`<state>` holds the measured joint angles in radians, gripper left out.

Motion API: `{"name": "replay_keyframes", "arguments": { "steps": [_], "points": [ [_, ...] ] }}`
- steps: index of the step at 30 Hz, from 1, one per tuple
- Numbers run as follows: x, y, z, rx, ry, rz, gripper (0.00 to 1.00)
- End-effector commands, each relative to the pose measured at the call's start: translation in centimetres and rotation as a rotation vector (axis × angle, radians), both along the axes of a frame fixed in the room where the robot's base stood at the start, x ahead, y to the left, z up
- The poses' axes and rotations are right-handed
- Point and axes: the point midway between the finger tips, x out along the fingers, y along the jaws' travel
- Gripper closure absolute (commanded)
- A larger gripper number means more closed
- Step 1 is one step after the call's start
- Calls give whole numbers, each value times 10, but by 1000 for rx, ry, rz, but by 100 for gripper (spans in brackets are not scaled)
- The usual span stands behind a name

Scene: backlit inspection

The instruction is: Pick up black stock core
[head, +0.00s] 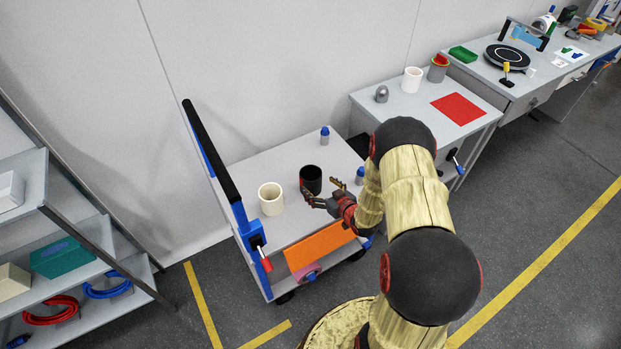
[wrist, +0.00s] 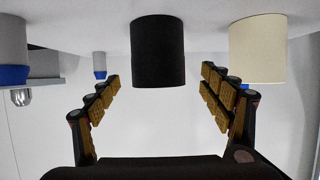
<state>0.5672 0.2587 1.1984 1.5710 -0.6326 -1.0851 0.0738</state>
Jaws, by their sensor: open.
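The black stock core (head: 311,174) is a dark upright cylinder standing on the grey top of the cart (head: 262,157). In the wrist view, which shows the scene upside down, the black core (wrist: 158,50) is centred ahead of my fingers. My gripper (head: 322,191) is open and close to the core on its right front side. In the wrist view my gripper (wrist: 160,82) has one finger on each side of the core's line, with visible gaps. Contact is not seen. The core's far side is hidden.
A cream cylinder (head: 270,203) stands close by, left of the black core; it also shows in the wrist view (wrist: 258,50). Blue-and-grey bottles stand behind (head: 325,136) and right (head: 360,176). A black handle (head: 208,145) rises at the cart's left end.

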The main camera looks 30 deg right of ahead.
Motion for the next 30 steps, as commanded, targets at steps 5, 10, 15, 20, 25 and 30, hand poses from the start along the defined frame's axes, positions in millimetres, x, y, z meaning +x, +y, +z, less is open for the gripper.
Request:
{"name": "replay_keyframes", "arguments": {
  "steps": [5, 10, 15, 20, 25, 30],
  "points": [
    [18, 1, -8, -1, -2, 2, 12],
    [30, 0, -10, -1, -2, 2, 12],
    [53, -1, -15, -2, -3, 2, 12],
    [70, -1, -22, -1, -1, 0, 12],
    [72, -1, -21, -1, -1, -1, 12],
    [72, -1, -21, -1, -1, -1, 18]
  ]
}}
